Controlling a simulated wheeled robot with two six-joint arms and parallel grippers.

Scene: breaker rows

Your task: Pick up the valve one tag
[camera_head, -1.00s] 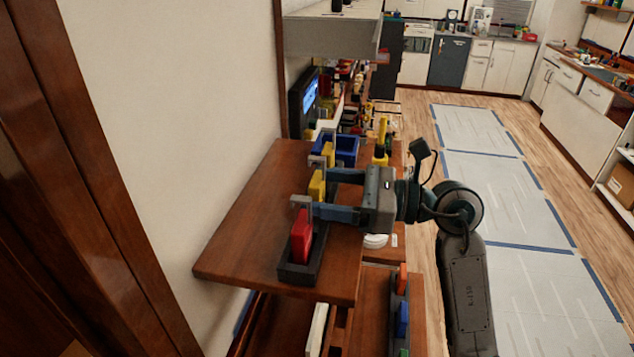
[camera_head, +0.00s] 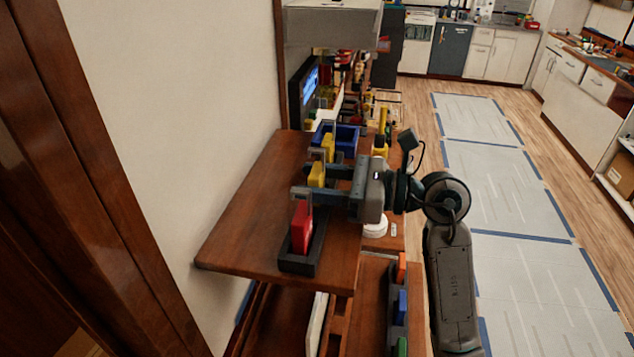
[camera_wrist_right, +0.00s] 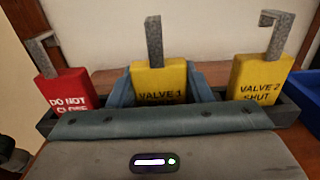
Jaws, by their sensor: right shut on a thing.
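The valve one tag (camera_wrist_right: 160,80) is a yellow block with a grey hook on top, in the middle of a dark rack (camera_wrist_right: 285,108) in the right wrist view. In the head view the yellow tag (camera_head: 316,174) is between the fingers of my right gripper (camera_head: 315,181). My right gripper is shut on it. The tag's lower part is hidden, and I cannot tell whether it has left the rack. A red "do not close" tag (camera_wrist_right: 70,90) stands to its left and a yellow "valve 2 shut" tag (camera_wrist_right: 259,82) to its right. My left gripper is not in view.
The rack stands on a brown wooden shelf (camera_head: 235,235) against the wall. A blue bin (camera_head: 346,138) is behind the rack. Coloured blocks (camera_head: 402,306) sit on a lower shelf. The floor on the right is clear.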

